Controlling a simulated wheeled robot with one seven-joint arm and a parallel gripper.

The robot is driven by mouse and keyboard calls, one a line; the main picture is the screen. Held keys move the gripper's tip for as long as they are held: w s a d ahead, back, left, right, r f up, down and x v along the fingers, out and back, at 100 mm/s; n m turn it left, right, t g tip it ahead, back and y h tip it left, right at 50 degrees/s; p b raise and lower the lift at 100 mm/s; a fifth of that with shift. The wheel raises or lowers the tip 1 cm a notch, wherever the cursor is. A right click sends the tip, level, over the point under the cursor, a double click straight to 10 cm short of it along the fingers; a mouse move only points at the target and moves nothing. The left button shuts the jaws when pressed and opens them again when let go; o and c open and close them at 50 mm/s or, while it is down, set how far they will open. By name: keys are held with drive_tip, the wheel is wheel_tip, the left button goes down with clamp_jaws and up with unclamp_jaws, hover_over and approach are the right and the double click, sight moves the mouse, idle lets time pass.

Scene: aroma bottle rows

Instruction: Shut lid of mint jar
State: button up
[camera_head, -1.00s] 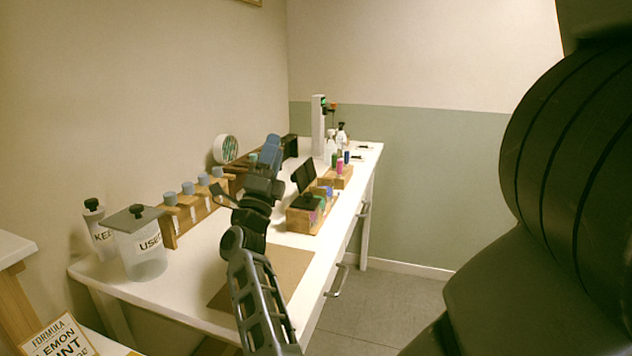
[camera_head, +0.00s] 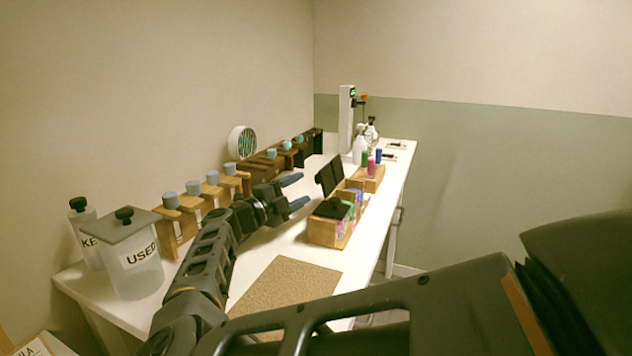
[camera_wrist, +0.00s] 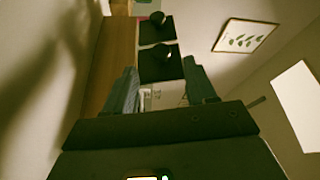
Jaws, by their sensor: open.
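A wooden box (camera_head: 322,236) on the white table holds several small coloured containers. One black lid (camera_head: 326,176) stands raised over it and another black lid (camera_head: 332,209) lies flat at its near end. No label shows which container is mint. My gripper (camera_head: 304,189) is open and empty, left of the raised lid and apart from it, its blue fingers pointing right. In the wrist view my gripper (camera_wrist: 160,64) has its fingers spread, with two black squares with round knobs beyond, one upper (camera_wrist: 157,29) and one lower (camera_wrist: 160,63); I cannot match them to the head view.
A wooden rack (camera_head: 185,222) with grey-capped bottles runs along the wall behind my arm. The USED container (camera_head: 135,270) stands at the near left. A brown mat (camera_head: 285,285) lies in front of the wooden box. A second wooden block (camera_head: 370,180) with coloured bottles is farther back.

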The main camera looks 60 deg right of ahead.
sight(323, 180)
drive_tip(key=shift+p+x, duration=0.35)
drive_tip(key=shift+x, duration=2.25)
drive_tip(key=shift+c, duration=0.4)
clamp_jaws()
